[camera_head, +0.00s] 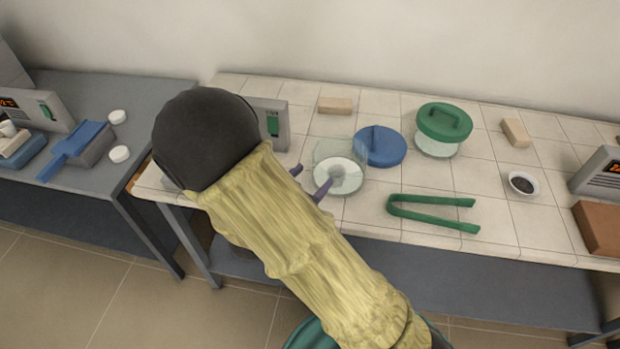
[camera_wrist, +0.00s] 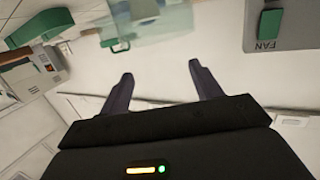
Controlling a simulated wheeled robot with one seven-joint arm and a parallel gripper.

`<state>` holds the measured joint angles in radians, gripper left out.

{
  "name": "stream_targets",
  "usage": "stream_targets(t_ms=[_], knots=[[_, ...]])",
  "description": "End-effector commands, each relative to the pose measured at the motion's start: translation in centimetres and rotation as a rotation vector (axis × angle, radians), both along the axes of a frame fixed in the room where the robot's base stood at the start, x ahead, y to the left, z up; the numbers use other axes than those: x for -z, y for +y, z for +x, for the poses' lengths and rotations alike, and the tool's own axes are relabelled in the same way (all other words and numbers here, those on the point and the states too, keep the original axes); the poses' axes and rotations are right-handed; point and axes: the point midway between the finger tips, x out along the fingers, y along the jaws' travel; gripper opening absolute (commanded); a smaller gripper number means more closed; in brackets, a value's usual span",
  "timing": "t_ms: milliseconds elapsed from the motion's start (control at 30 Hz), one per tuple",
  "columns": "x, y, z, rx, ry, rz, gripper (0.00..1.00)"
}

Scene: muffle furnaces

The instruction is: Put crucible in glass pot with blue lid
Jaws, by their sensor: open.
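The clear glass pot (camera_head: 352,181) stands open on the tiled bench, with a white disc inside; its glass also shows at the top of the wrist view (camera_wrist: 165,28). The blue lid (camera_head: 388,149) lies off the pot, just behind and right of it. My gripper (camera_head: 309,181) is open at the pot's left front side in the head view; its dark fingers are apart with nothing visible between them in the wrist view (camera_wrist: 161,80). A small white dish (camera_head: 513,183) with dark contents stands at the right; I cannot tell if it is the crucible. No other crucible is clear.
Green tongs (camera_head: 430,212) lie right of the pot. A second pot has a green lid (camera_head: 444,122). A furnace (camera_head: 280,135) stands behind my gripper, and its FAN panel shows in the wrist view (camera_wrist: 280,30). A brown block (camera_head: 600,228) and another furnace (camera_head: 603,173) are at right.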

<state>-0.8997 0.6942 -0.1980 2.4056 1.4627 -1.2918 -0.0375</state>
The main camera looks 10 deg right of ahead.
Motion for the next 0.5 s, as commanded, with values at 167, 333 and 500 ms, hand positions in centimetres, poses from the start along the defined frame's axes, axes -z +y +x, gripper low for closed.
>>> stream_targets(t_ms=[167,333,500], knots=[[0.1,-0.1,0.2,-0.005,0.009,0.014,0.64],[1.0,-0.5,1.8,-0.065,0.096,0.136,0.64],[2.0,-0.7,3.2,-0.190,0.255,0.315,0.64]])
